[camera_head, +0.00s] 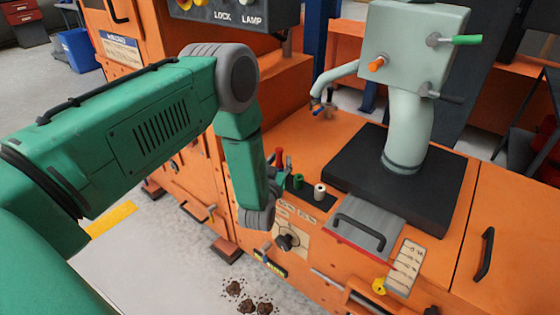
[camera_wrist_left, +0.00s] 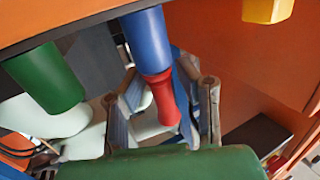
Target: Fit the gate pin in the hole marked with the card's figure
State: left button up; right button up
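My left gripper (camera_head: 276,178) reaches down behind my forearm at the rack on the orange bench's edge. In the left wrist view, seen upside down, its fingers (camera_wrist_left: 158,75) are spread apart. A blue cylinder (camera_wrist_left: 147,40) and a red, waisted piece (camera_wrist_left: 160,95) lie between or just past them; gaps show beside the red piece. A red piece (camera_head: 279,156) also shows by the gripper in the head view. Which piece is the gate pin, I cannot tell. A pale card (camera_head: 405,266) has rows of marks too small to read. My right gripper is out of view.
A green cylinder (camera_head: 298,182) and a white cylinder (camera_head: 320,192) stand beside the gripper. A grey plate with a black handle (camera_head: 362,232) lies to the right. A pale machine (camera_head: 410,60) on a black base stands behind. A yellow knob (camera_head: 379,286) sits on the front edge.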

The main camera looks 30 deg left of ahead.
pick_arm(q)
jog(key=shift+s+d, duration=0.2)
jog(key=shift+s, duration=0.3)
jog(key=v, duration=1.1)
jog(key=shift+f, duration=0.15)
jog(key=s+d+f+m+g+h+p, duration=0.1)
jog(key=s+d+f+g+h+p, duration=0.1)
jog(key=s+g+h+p, duration=0.3)
jog(key=s+d+f+m+g+p, duration=0.1)
jog(key=s+d+f+m+g, duration=0.15)
jog(key=s, duration=0.45)
jog(key=s+r+g+p, duration=0.2)
jog(key=s+g, duration=0.6)
jog(key=s, duration=0.8)
jog(key=shift+d+m+h+p, duration=0.3)
jog(key=shift+d+m+h, duration=0.05)
jog(key=shift+d+h, duration=0.05)
jog(key=shift+g, duration=0.25)
